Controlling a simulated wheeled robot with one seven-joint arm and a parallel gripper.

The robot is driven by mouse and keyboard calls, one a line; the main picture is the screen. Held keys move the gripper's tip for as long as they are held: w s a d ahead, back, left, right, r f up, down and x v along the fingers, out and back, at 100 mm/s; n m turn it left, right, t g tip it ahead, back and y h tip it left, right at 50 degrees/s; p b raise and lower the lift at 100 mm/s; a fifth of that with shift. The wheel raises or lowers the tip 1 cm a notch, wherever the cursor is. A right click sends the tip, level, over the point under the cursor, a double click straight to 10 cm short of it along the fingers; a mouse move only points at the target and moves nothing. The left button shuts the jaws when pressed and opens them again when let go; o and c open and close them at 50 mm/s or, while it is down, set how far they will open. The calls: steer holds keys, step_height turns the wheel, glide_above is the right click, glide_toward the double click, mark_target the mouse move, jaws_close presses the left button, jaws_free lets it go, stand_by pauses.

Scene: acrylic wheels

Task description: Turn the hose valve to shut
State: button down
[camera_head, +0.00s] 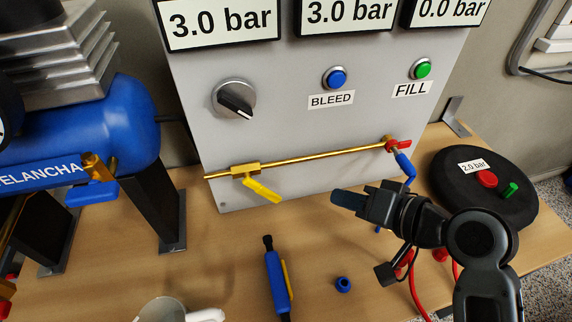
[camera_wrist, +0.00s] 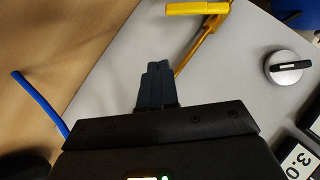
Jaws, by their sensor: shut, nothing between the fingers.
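A brass pipe (camera_head: 310,155) runs along the lower part of a grey panel. At its right end is a valve with a red handle (camera_head: 398,143), and a blue hose (camera_head: 404,165) hangs from it. A second valve with a yellow lever (camera_head: 262,189) sits on the pipe's left part, its lever slanting down right. My gripper (camera_head: 335,199) is shut and empty, in front of the panel between the two valves, below the pipe. In the wrist view my gripper (camera_wrist: 158,66) points toward the pipe, with the yellow lever (camera_wrist: 197,9) beyond; the red handle is not visible there.
The panel bears a black-and-silver knob (camera_head: 234,98), a blue button (camera_head: 337,78) and a green button (camera_head: 422,69). A blue tank (camera_head: 100,130) stands left. On the table lie a blue tool (camera_head: 275,278), a blue ring (camera_head: 343,285) and a black disc (camera_head: 455,200) at right.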

step_height(320, 180, up, 3)
steer(key=s+y, duration=0.1)
steer(key=y, duration=0.1)
steer(key=p, duration=0.2)
glide_toward(263, 191)
steer(key=shift+w+a+f, duration=1.3)
steer(key=shift+w+f, duration=0.7)
steer(key=shift+w, duration=0.6)
steer(key=shift+g, duration=0.4)
steer(key=shift+f, duration=0.15)
steer(key=shift+f+m+b, duration=0.15)
steer(key=shift+m+b, duration=0.15)
steer(key=shift+b, duration=0.2)
